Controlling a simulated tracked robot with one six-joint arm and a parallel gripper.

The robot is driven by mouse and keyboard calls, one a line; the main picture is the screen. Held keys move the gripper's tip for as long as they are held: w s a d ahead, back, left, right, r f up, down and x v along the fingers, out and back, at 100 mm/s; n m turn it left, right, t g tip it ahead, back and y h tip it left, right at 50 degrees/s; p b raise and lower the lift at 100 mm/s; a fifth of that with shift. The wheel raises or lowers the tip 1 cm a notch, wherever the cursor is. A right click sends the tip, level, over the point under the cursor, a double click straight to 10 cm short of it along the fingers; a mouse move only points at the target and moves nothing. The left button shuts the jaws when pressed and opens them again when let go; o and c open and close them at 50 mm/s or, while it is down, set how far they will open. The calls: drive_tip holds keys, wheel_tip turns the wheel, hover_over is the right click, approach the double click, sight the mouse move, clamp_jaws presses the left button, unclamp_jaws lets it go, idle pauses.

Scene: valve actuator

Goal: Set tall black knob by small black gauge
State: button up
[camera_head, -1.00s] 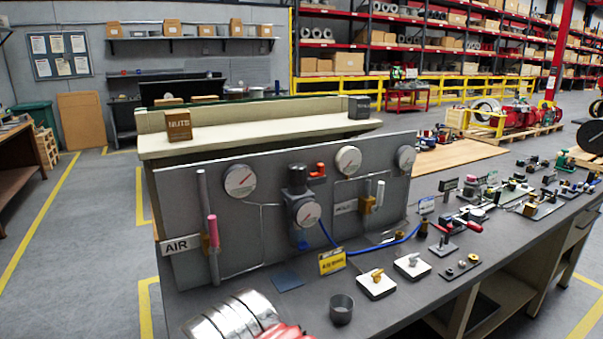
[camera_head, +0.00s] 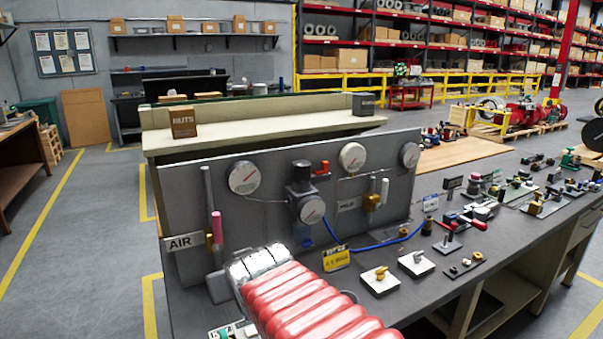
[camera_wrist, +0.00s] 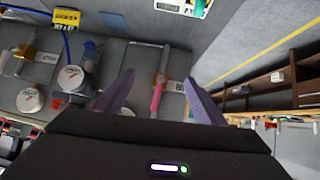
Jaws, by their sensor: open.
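The tall black knob (camera_head: 301,172) stands on top of the regulator, mounted on the grey panel (camera_head: 270,209). The small black-rimmed gauge (camera_head: 311,209) faces out just below it. In the wrist view, turned upside down, the gauge (camera_wrist: 71,78) is left of my gripper (camera_wrist: 158,77). The knob there is partly hidden near the left finger. My gripper is open and empty, its fingers apart. The pink-handled lever (camera_wrist: 160,86) shows between them, farther off at the panel. In the head view my arm hides the gripper.
The pink lever (camera_head: 216,226) and AIR sign (camera_head: 183,242) are left of the regulator. Larger white gauges (camera_head: 244,177) flank it. A blue hose (camera_head: 375,246) and yellow sign (camera_head: 336,258) lie below right. White-plated valves (camera_head: 380,279) stand on the bench front.

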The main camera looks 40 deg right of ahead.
drive_tip(key=w+d+r+m+t+h, duration=0.1)
drive_tip(key=w+d+r+h, duration=0.1)
drive_tip(key=d, duration=0.5)
drive_tip(key=w+d+r+m+t+h, duration=0.1)
drive_tip(key=w+d+r, duration=0.15)
drive_tip(key=d, duration=0.45)
drive_tip(key=t+h, duration=0.2)
drive_tip(key=t, duration=0.2)
approach(304, 172)
drive_tip(key=s+a, duration=0.1)
drive_tip(key=s, duration=0.1)
drive_tip(key=shift+s+a+m, duration=0.3)
drive_tip(key=shift+a, duration=0.1)
drive_tip(key=shift+w, duration=0.1)
drive_tip(key=x, duration=1.3)
drive_tip(key=shift+w+d, duration=0.2)
drive_tip(key=shift+d, duration=0.1)
drive_tip(key=shift+a, duration=0.1)
drive_tip(key=c, duration=1.1)
